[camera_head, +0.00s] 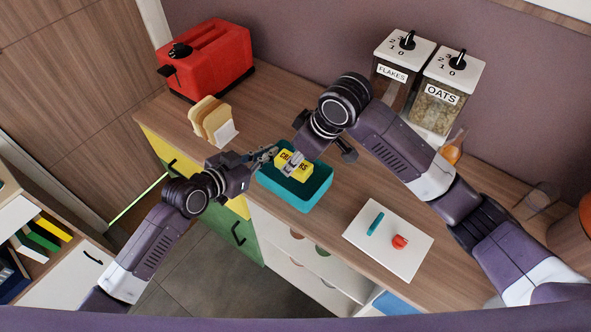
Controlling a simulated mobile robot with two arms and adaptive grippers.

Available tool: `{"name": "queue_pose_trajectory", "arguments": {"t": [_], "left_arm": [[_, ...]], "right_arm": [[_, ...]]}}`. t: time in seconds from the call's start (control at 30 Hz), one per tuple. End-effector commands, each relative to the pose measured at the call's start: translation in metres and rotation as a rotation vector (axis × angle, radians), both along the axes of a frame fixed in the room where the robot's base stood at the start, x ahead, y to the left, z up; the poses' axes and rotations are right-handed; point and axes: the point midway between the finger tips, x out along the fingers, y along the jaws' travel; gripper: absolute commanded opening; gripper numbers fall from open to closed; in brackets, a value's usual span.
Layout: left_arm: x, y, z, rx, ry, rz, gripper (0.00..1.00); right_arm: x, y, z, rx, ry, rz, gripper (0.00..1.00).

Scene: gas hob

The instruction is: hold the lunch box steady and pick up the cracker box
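The lunch box (303,198) is an open teal tray-like box on the wooden counter. The cracker box (298,172) is small and yellow with dark lettering and lies inside the lunch box. My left gripper (264,158) is at the left back corner of the lunch box rim; whether its fingers pinch the rim is too small to tell. My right gripper (292,166) reaches down over the cracker box from above and covers part of it. Its fingertips overlap the cracker box, and I cannot tell whether they grip it.
A red toaster-like appliance (212,62) and bread slices in a white holder (213,122) stand at the back left. Flakes (390,82) and oats (437,104) dispensers stand by the wall. A white board (387,248) with a teal item and a red item lies right of the lunch box.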

Motion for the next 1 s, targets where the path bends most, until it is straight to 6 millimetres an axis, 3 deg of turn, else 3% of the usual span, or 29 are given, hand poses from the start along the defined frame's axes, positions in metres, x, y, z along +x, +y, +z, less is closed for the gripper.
{"name": "queue_pose_trajectory", "arguments": {"t": [0.1, 0.3, 0.6, 0.83, 1.0], "left_arm": [[0.000, 0.000, 0.000, -0.001, -0.001, 0.000, 0.00], [0.000, 0.000, 0.000, -0.001, -0.001, 0.000, 0.00], [0.000, 0.000, 0.000, -0.001, -0.001, 0.000, 0.00], [0.000, 0.000, 0.000, 0.000, 0.000, 0.000, 0.25], [0.000, 0.000, 0.000, 0.000, 0.000, 0.000, 0.25]], "right_arm": [[0.001, 0.001, 0.026, 0.001, -0.005, 0.002, 0.07], [0.000, 0.000, 0.048, 0.001, -0.001, 0.001, 0.07], [0.000, 0.000, 0.052, 0.001, 0.001, 0.000, 0.07], [0.000, 0.000, 0.052, 0.001, 0.001, 0.000, 0.07], [0.000, 0.000, 0.052, 0.001, 0.001, 0.000, 0.07]]}}
